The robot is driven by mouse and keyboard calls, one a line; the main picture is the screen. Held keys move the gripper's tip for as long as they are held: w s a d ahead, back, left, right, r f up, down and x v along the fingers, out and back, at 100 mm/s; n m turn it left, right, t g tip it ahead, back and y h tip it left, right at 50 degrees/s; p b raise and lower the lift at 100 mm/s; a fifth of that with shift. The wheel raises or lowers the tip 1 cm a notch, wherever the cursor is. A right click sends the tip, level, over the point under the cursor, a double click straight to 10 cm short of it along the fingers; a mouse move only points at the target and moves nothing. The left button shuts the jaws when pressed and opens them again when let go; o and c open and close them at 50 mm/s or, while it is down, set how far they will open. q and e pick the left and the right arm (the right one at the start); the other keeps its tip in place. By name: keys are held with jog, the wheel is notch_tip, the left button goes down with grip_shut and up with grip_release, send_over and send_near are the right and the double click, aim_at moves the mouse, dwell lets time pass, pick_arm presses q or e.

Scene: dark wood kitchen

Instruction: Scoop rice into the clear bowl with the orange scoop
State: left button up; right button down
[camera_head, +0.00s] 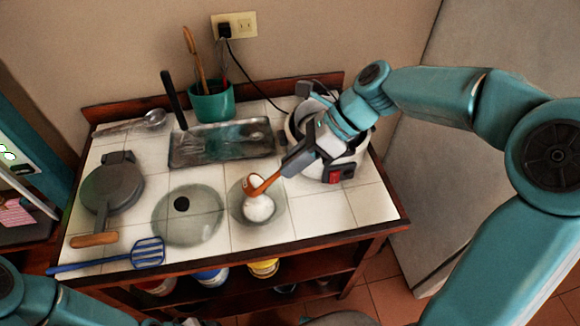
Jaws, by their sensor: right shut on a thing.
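The clear bowl (238,212) stands on the white tiled counter, right of the middle, with white rice (259,208) in it. My right gripper (284,170) is shut on the orange scoop (266,184). The scoop is tilted down over the bowl, with its head just above or at the rice; I cannot tell whether they touch. The white rice cooker (349,170) stands behind and to the right, partly hidden by my right arm. Of my left arm only a teal part shows at the bottom left; its gripper is not seen.
A glass lid (190,220) lies left of the bowl. The front right tiles are clear.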

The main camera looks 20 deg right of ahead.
notch_tip(320, 180, down, 6)
jog(key=s+d+t+y+b, duration=0.2)
jog(key=y+b, duration=0.3)
jog(key=b, duration=0.9)
jog(key=shift+s+d+r+m+t, duration=0.25)
jog(key=shift+d+m+t, duration=0.2)
jog(key=shift+t, duration=0.25)
